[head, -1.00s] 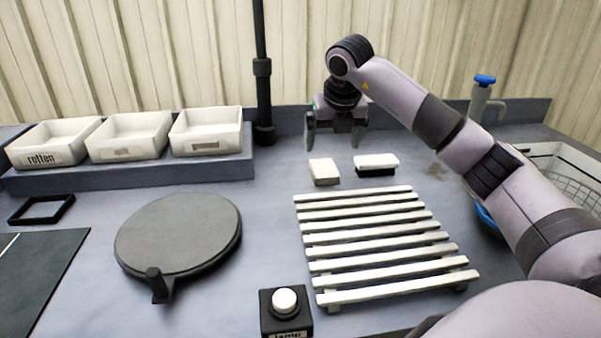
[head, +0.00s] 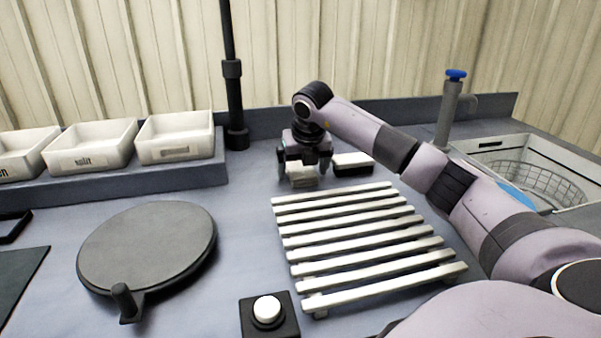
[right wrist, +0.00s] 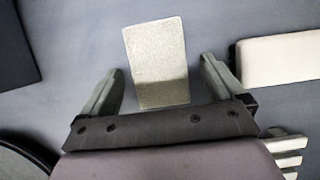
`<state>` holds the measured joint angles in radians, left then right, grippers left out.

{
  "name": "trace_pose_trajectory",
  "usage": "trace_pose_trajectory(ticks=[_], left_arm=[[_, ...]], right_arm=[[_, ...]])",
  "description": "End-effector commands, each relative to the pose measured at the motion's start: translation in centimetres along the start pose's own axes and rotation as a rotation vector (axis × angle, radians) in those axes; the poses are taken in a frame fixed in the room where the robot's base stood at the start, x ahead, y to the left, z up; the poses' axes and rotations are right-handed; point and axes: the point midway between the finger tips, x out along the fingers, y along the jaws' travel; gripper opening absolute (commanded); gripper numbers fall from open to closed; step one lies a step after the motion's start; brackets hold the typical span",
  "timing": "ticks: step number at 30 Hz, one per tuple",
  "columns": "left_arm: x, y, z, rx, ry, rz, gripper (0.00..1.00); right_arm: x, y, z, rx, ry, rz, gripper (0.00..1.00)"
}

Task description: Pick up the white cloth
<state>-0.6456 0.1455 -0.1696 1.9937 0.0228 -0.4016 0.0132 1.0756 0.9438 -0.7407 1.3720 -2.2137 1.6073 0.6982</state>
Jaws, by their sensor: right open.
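The white cloth (head: 302,176) is a small folded off-white block lying on the grey counter behind the slatted rack. It also shows in the right wrist view (right wrist: 155,55), partly in shadow. My right gripper (head: 304,172) is over the cloth, pointing down. In the right wrist view my right gripper (right wrist: 160,88) has its fingers apart, one on each side of the cloth's near part, with gaps between fingers and cloth. Whether the fingertips are down at the counter I cannot tell. My left gripper is not in view.
A white-topped black brush or block (head: 352,160) lies close to the right of the cloth. The white slatted rack (head: 350,233) is in front. A black post (head: 234,100) and white bins (head: 176,137) stand left. A sink basin (head: 545,165) is at right.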

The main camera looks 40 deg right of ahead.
Motion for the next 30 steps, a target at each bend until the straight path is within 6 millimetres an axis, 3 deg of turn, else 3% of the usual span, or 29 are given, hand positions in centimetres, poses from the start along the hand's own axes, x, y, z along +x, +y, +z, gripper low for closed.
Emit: trace_pose_trajectory(ticks=[3,9,22,26,30], left_arm=[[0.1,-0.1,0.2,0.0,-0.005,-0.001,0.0],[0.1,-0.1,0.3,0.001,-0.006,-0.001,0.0],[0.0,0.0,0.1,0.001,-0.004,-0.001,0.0],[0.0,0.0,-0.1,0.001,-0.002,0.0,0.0],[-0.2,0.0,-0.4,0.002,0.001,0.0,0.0]], right_arm=[[0.0,0.0,0.0,0.0,0.0,0.0,0.96],[0.0,0.0,0.0,0.0,0.0,0.0,0.35],[-0.8,0.0,0.4,0.0,-0.002,0.001,0.35],[-2.3,0.1,1.0,0.001,-0.003,0.002,0.35],[-5.2,0.1,2.2,0.001,-0.005,0.003,0.35]])
